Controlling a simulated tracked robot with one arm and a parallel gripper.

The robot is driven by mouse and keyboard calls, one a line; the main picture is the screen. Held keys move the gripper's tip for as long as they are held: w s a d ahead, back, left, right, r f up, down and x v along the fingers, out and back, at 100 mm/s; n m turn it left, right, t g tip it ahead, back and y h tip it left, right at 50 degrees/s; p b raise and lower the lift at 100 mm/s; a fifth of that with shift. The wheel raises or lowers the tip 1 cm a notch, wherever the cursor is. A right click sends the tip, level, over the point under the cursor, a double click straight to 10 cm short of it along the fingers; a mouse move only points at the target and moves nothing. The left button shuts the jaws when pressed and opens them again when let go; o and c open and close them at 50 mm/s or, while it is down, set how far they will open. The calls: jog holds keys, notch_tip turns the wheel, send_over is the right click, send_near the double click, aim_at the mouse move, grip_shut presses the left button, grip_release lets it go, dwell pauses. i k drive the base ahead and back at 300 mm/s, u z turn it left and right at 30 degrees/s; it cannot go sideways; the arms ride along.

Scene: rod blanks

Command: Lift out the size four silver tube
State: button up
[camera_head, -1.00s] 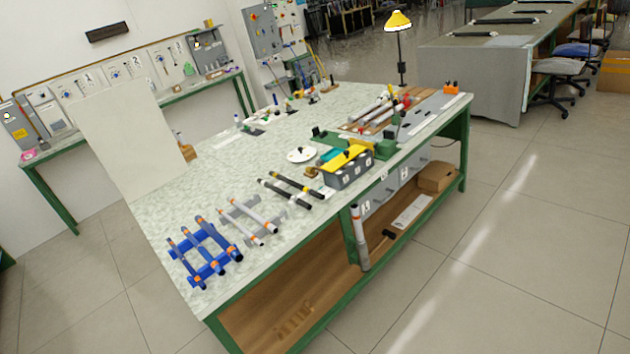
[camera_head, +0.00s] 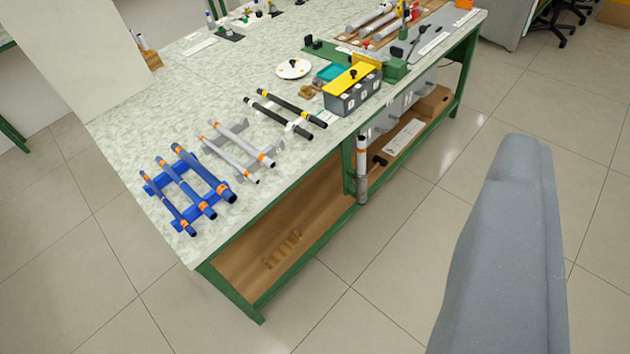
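Two silver tubes with orange bands lie side by side on a light grey rack (camera_head: 213,146) near the front edge of the workbench. One is the thicker silver tube (camera_head: 246,143), the other the thinner silver tube (camera_head: 233,158). Another silver tube (camera_head: 362,178), with a dark top and orange band, stands upright at the bench's front side. I cannot read any size marks, so I cannot tell which tube is size four. My gripper is not in view. A grey part of my own arm fills the lower right.
Left of the silver tubes, blue tubes (camera_head: 187,187) lie on a blue rack (camera_head: 157,190). To the right are two black tubes (camera_head: 279,116) and a grey box with a yellow lid (camera_head: 352,78). A white disc (camera_head: 294,69) lies behind. The floor in front is clear.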

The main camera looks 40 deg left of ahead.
aim_at(361, 139)
jog(key=u, duration=0.25)
jog(key=i, duration=1)
jog(key=z, duration=0.05)
